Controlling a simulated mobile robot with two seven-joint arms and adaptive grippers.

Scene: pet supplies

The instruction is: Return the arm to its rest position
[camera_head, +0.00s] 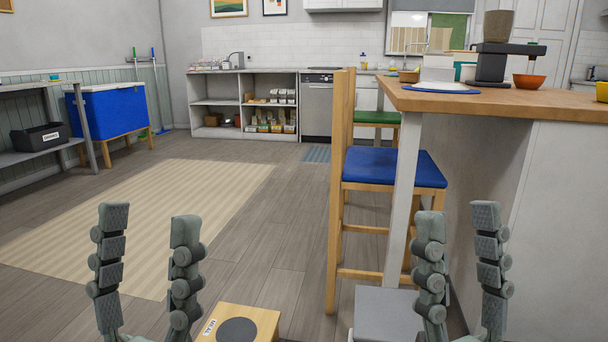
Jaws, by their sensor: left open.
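My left gripper (149,224) stands upright at the lower left of the head view. Its two grey fingers are wide apart, with only floor and rug visible between them. My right gripper (458,222) stands upright at the lower right. Its two fingers are also apart, with nothing seen held between them. The lower parts of both grippers and most of the arms are cut off by the bottom edge.
A wooden box (262,318) and a grey box (379,301) are low in front. A blue-seated stool (394,168) stands by the wooden-topped counter (460,104) at right. A striped rug (150,213) and open floor lie left. A blue cooler (112,112) stands further back.

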